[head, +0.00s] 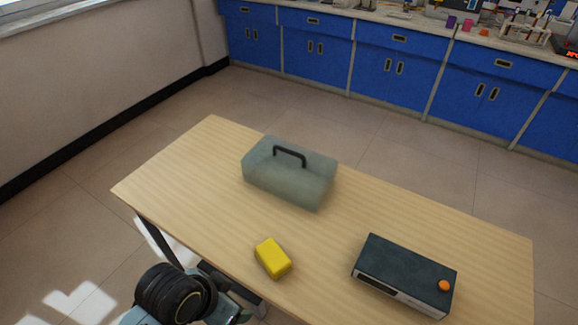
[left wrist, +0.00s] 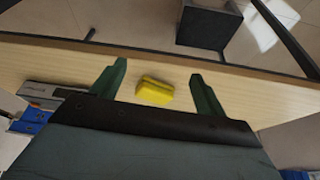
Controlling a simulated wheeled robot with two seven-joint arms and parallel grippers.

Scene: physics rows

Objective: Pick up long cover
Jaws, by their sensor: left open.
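The long cover (head: 288,180) is a translucent grey-green box shape with a dark handle on top. It sits upright on the wooden table, near its far edge, in the head view. My left arm shows at the bottom of the head view, off the table's near edge and well away from the cover; its gripper is partly cut off there. In the left wrist view my left gripper (left wrist: 155,84) is open, with two green fingers apart. A yellow block (left wrist: 154,91) appears between the fingers in that picture, and the gripper does not hold it. My right gripper is not in view.
The yellow block also shows in the head view (head: 273,258), near the table's front edge. A dark box-shaped device (head: 405,272) with an orange knob stands to its right. The table (head: 180,165) is bare left of the cover. Blue cabinets (head: 385,75) line the far wall.

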